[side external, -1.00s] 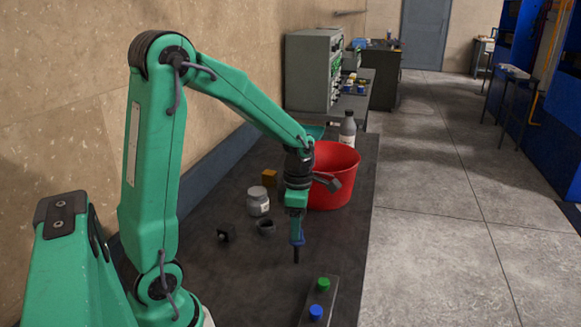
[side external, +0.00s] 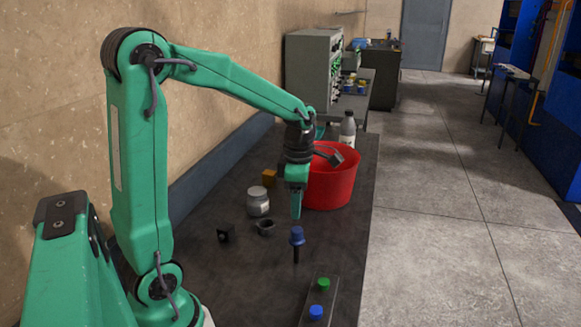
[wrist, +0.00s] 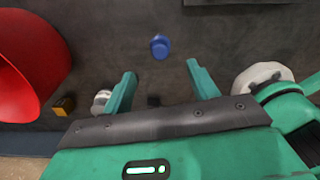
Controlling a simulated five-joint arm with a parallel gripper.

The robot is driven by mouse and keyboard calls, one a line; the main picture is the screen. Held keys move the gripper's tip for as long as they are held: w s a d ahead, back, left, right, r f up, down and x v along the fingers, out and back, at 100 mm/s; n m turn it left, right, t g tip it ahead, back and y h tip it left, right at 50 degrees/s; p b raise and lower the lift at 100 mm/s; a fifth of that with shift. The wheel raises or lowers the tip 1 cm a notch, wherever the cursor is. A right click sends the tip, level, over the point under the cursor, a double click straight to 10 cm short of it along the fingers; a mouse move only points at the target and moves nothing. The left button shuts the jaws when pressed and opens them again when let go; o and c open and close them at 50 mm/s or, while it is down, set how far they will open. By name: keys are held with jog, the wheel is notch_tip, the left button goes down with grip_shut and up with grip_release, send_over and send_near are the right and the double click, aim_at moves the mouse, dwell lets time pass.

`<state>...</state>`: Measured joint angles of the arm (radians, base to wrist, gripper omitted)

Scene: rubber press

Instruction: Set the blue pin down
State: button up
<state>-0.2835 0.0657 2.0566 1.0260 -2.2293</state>
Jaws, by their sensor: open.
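The blue pin (side external: 297,237) has a blue head and a dark shaft. It stands upright on the dark bench, free of my gripper. My gripper (side external: 296,216) is open and empty, a short way above the pin's head. In the wrist view, the pin (wrist: 160,46) lies beyond the spread fingertips of my gripper (wrist: 160,70), with nothing between the fingers holding it.
A dark rack (side external: 331,290) with a green-topped and another blue-topped pin sits at the front. A red bucket (side external: 335,188), white jar (side external: 258,203), grey ring (side external: 265,229), black block (side external: 225,235) and orange block (side external: 269,178) stand around. The bench's right edge is close.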

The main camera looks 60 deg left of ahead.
jog(key=s+d+r+m+t, duration=0.2)
jog(key=s+d+m, duration=0.3)
jog(key=m, duration=0.9)
jog(key=s+d+r+m+t, duration=0.3)
jog(key=s+d+r+m, duration=0.2)
jog(key=m, duration=0.9)
jog(key=shift+s+r+m+t, duration=0.3)
jog(key=shift+s+m, duration=0.1)
jog(key=shift+s, duration=0.45)
